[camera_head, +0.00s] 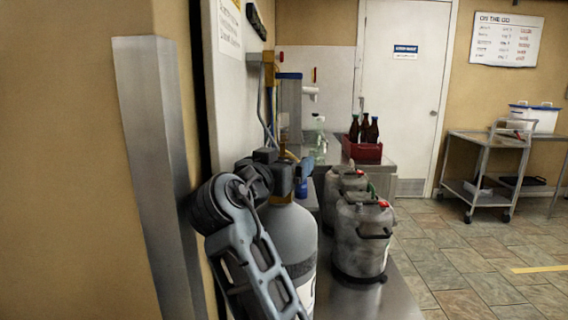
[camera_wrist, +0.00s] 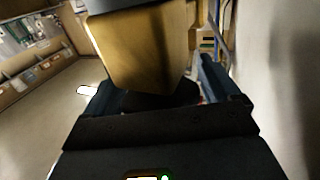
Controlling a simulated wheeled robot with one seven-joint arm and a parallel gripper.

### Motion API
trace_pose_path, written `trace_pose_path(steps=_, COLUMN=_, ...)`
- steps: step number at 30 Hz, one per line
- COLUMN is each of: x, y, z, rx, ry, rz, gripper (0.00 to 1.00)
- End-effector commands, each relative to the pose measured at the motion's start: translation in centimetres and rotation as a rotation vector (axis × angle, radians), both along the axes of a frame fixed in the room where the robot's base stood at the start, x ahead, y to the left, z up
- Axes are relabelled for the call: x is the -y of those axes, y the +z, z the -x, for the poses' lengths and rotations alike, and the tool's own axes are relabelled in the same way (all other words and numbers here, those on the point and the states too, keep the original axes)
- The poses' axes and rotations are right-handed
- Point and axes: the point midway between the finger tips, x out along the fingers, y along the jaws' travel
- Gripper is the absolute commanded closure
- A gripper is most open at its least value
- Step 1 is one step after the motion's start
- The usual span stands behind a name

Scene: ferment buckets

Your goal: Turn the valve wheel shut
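A grey gas cylinder (camera_head: 292,238) stands in front of me, left of the buckets. My gripper (camera_head: 284,168) is at its top and covers most of the valve there. A bit of brass valve (camera_head: 283,186) shows below it. In the wrist view a large brass block (camera_wrist: 140,48) fills the upper middle, close to the camera. My gripper's fingers (camera_wrist: 158,95) stand apart, one on each side below the block. A dark piece (camera_wrist: 175,97) lies between them; it may be the valve wheel, but its shape is largely hidden. I cannot tell whether the fingers press on it.
Grey buckets (camera_head: 362,240) stand right of the cylinder on a steel surface (camera_head: 390,298). A red crate of bottles (camera_head: 362,152) is behind them. A wall and steel post (camera_head: 160,170) are close at left. A steel cart (camera_head: 485,165) stands far right; the floor before it is clear.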

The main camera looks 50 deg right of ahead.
Motion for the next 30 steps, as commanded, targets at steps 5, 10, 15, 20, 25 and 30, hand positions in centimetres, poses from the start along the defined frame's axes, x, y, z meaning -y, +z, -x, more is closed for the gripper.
trace_pose_path(steps=5, x=0.0, y=0.1, z=0.0, rx=0.001, ry=0.0, rz=0.001, gripper=0.1)
trace_pose_path(steps=10, x=0.0, y=0.7, z=0.0, rx=0.004, ry=0.0, rz=0.0, gripper=0.1)
trace_pose_path(steps=15, x=0.0, y=3.2, z=0.0, rx=0.007, ry=0.001, rz=0.0, gripper=0.1)
trace_pose_path(steps=20, x=1.6, y=5.4, z=1.8, rx=0.005, ry=-0.004, rz=0.0, gripper=0.1)
trace_pose_path(steps=25, x=3.8, y=7.5, z=4.2, rx=0.006, ry=-0.004, rz=0.0, gripper=0.1)
trace_pose_path(steps=30, x=5.8, y=9.3, z=6.5, rx=0.004, ry=-0.003, rz=0.001, gripper=0.1)
